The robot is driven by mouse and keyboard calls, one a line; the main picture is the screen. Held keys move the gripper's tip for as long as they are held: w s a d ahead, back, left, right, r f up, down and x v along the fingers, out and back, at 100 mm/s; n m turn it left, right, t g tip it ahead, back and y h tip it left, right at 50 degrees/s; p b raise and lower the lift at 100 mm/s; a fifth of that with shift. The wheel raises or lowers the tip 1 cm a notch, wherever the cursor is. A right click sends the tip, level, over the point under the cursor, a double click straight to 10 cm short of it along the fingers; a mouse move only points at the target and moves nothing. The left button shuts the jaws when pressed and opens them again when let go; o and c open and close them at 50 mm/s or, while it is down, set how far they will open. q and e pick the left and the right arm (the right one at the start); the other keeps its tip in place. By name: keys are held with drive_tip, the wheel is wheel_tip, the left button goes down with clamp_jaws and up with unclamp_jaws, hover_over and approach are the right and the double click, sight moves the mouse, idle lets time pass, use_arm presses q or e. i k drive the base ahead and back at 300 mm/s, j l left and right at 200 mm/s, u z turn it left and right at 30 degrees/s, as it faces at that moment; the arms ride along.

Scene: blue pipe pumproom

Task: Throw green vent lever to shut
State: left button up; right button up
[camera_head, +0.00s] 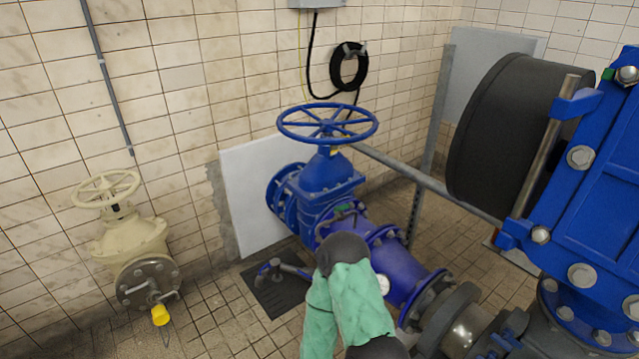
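A small green part (342,208), which looks like the vent lever, sits on top of the blue pipe (400,264), just below the blue gate valve (322,182). It is too small to tell which way its handle points. A bent arm of mine in a mint-green sleeve with a dark round joint comes up from the bottom centre, in front of the pipe and below the green part. I cannot tell which arm it is. Neither gripper can be made out. The sleeve and joint hide part of the pipe.
A blue handwheel (327,125) tops the gate valve. A cream valve (130,240) with a yellow-tipped outlet stands left. A large blue flanged body (600,170) fills the right. A grey rail (410,175) crosses behind the pipe. Tiled floor shows at lower left.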

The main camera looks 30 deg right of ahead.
sight(341, 209)
drive_tip(key=i+l+z, duration=0.1)
drive_tip(key=i+z, duration=0.3)
drive_tip(key=i, duration=0.2)
drive_tip(key=i+j+z, duration=0.1)
drive_tip(key=i+z, duration=0.25)
drive_tip(key=i, duration=0.3)
drive_tip(key=i+j+z, duration=0.4)
drive_tip(key=i, duration=0.2)
drive_tip(key=l, duration=0.1)
